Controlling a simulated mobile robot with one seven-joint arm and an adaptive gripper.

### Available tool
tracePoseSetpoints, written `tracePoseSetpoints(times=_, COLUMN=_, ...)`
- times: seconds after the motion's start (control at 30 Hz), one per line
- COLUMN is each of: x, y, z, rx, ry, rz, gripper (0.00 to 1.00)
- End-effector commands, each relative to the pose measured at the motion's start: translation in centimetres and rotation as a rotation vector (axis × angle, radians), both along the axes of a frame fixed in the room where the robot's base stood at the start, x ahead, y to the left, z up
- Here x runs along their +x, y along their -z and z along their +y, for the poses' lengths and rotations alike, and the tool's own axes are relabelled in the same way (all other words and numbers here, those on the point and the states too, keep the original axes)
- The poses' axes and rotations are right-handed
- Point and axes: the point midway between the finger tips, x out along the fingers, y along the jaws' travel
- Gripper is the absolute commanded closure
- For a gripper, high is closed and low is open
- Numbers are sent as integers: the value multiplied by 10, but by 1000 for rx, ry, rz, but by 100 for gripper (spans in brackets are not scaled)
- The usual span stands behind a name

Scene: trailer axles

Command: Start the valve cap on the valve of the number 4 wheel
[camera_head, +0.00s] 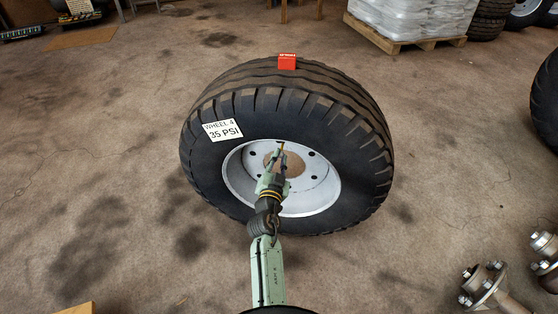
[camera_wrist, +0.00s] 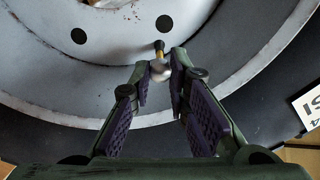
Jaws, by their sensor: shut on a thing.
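The number 4 wheel lies tilted on the floor, with a black tyre (camera_head: 360,190) and a pale grey rim (camera_head: 238,178). A white label (camera_head: 222,130) on it reads "WHEEL 4, 35 PSI". My gripper (camera_head: 278,165) is over the rim. In the wrist view, my gripper (camera_wrist: 160,74) is shut on a small silvery rounded valve cap (camera_wrist: 160,71) between its fingertips. The valve (camera_wrist: 159,48), dark with a brass-coloured part, shows just beyond the cap. The cap overlaps the valve's near end in the picture; I cannot tell whether they touch or the cap is seated.
A red block (camera_head: 287,62) sits on top of the tyre. Metal hubs with studs (camera_head: 484,286) stand at the lower right, and another tyre (camera_head: 546,100) is at the right edge. A wrapped pallet load (camera_head: 410,18) stands behind. The floor left of the wheel is clear.

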Motion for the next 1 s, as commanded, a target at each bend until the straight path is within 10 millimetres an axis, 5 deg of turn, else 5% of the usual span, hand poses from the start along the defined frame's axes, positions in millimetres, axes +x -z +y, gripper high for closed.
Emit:
tracePoseSetpoints(times=0.17, x=1, y=-1, z=0, rx=188, ry=0, rz=-34, gripper=100)
tracePoseSetpoints(times=0.4, x=1, y=-1, z=0, rx=205, ry=0, rz=-37, gripper=100)
tracePoseSetpoints(times=0.43, x=1, y=-1, z=0, rx=204, ry=0, rz=-37, gripper=82)
tracePoseSetpoints(times=0.7, x=1, y=-1, z=0, rx=203, ry=0, rz=-36, gripper=64)
tracePoseSetpoints(times=1.0, x=0, y=0, z=0, rx=202, ry=1, rz=-36, gripper=60)
